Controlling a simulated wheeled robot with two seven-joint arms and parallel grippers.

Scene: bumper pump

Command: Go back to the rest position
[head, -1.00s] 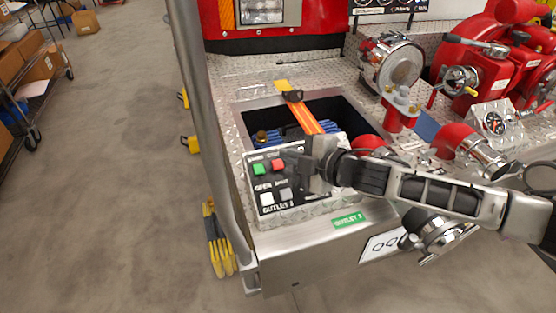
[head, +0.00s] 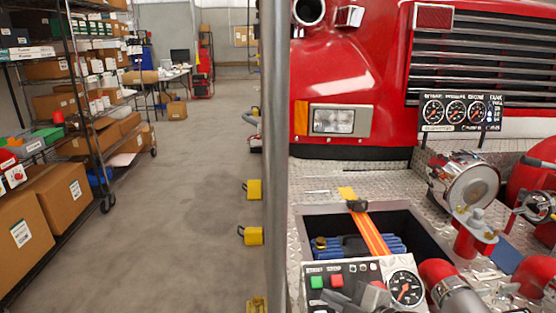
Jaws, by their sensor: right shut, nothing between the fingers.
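My right gripper (head: 358,298) shows only in part at the bottom edge of the head view. Its grey fingers are shut and empty, in front of the lower part of the control panel (head: 340,268). The panel has a green button (head: 317,282), a red button (head: 337,281) and a round gauge (head: 405,288). The rest of my right arm is below the picture. Whether the fingers touch the panel cannot be told. My left gripper is not in view.
A grey vertical post (head: 274,150) stands left of the bumper. Behind the panel is an open well with an orange strap (head: 370,235). Red pump fittings (head: 440,275) are at the right. A shelf rack (head: 85,100) stands far left, with clear floor (head: 190,210) between.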

